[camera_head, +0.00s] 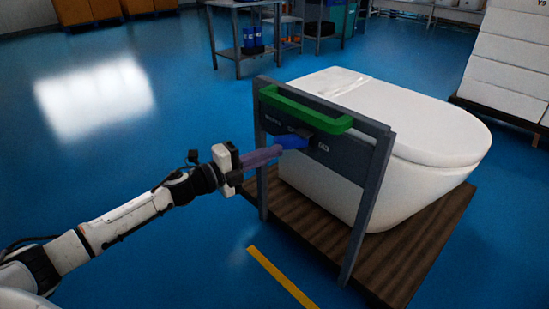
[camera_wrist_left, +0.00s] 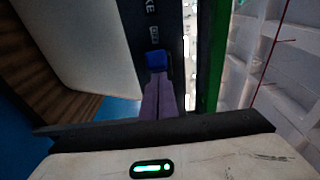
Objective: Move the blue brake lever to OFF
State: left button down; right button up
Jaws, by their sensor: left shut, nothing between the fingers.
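The blue brake lever (camera_head: 292,141) sits on the dark panel (camera_head: 345,158) of a grey frame beside the toilet. A dark block is at the lever's right end, near a small label too small to read. My left gripper (camera_head: 279,150) reaches in from the left, its purple fingers shut with nothing between them. The fingertips are at the lever's left end. In the left wrist view the fingers (camera_wrist_left: 158,76) point at the blue lever (camera_wrist_left: 156,59) and overlap its near edge; whether they touch cannot be told. My right gripper is not in view.
A green handle bar (camera_head: 300,108) runs along the panel's top, just above the lever. The white toilet (camera_head: 420,120) stands behind the panel on a brown wooden pallet (camera_head: 425,240). Open blue floor lies left of the frame. White boxes (camera_head: 508,60) are stacked at the right.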

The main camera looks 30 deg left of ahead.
pick_arm(q)
jog(key=shift+w+a+r, duration=0.1)
jog(key=shift+w+a, duration=0.3)
jog(key=shift+a, duration=0.4)
